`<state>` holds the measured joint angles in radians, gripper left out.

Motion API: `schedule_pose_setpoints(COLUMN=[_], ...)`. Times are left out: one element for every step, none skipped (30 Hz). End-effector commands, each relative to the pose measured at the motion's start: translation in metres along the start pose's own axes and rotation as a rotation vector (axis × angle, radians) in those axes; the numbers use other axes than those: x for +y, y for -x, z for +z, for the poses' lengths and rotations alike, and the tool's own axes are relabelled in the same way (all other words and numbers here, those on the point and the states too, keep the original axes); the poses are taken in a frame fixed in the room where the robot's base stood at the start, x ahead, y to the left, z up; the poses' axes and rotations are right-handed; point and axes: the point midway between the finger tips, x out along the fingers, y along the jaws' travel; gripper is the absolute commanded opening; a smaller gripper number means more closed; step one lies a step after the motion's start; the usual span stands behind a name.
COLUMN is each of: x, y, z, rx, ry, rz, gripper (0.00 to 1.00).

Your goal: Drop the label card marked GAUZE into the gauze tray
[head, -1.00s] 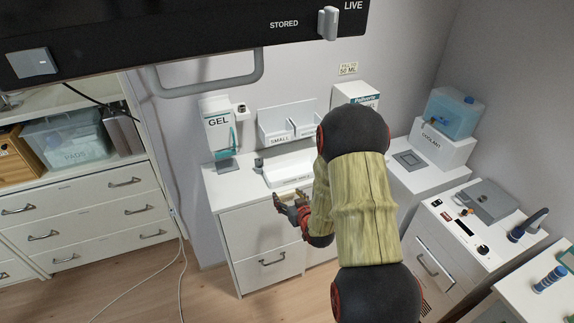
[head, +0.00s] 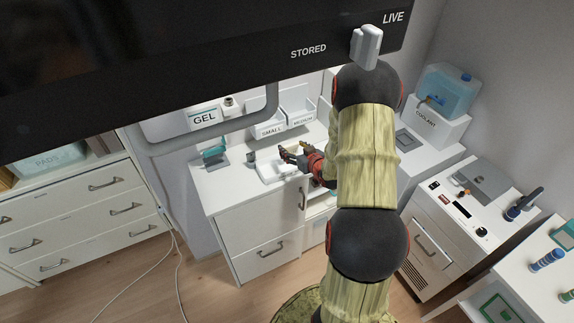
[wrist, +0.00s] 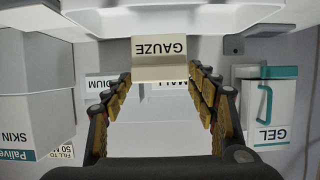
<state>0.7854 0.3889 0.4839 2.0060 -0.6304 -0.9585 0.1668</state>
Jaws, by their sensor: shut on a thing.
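The label card marked GAUZE (wrist: 160,58) is held between the fingertips of my gripper (wrist: 162,72); its text appears upside down in the wrist view. In the head view my gripper (head: 287,155) is shut on it above a white tray (head: 270,174) on the counter, but the card itself is hard to make out there. Part of a white tray (wrist: 185,18) also shows at the top of the wrist view. I cannot read a label on this tray now. My gripper hides part of it.
Bins marked SMALL (head: 268,131) and MEDIUM (head: 303,121) stand behind the tray. A GEL dispenser (head: 205,118) is at the left, partly behind a grey handle (head: 210,132). A black panel (head: 150,70) hangs across the upper left. The COOLANT box (head: 432,122) stands at the right.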

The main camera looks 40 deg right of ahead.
Motion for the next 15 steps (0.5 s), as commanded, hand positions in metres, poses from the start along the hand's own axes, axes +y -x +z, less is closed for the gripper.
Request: schedule_pose_setpoints(x=[0.0,0.0,0.0,0.0,0.0,0.0,0.0,0.0,0.0,0.0,0.0,0.0,0.0,0.0,0.0], y=[-0.004,-0.005,-0.007,-0.008,-0.009,-0.011,-0.012,-0.013,-0.015,-0.015,-0.016,-0.016,-0.016,-0.017,-0.017], z=[0.009,0.012,0.017,0.02,0.023,0.027,0.029,0.032,0.035,0.037,0.038,0.039,0.04,0.04,0.04], rx=[-0.001,-0.001,-0.002,-0.001,-0.001,0.0,0.0,0.0,0.0,-0.001,-0.001,0.0,0.0,0.0,0.0], ry=[-0.001,-0.001,-0.001,-0.001,-0.001,0.0,0.0,0.0,0.0,-0.001,-0.001,0.0,0.0,0.0,0.0], rz=[0.0,0.0,-0.001,-0.001,0.0,0.0,0.0,0.0,0.0,0.0,0.0,0.0,0.0,0.0,0.0], gripper=[0.34,0.34,0.34,0.34,0.34,0.34,0.34,0.34,0.34,0.34,0.34,0.34,0.34,0.34,0.34])
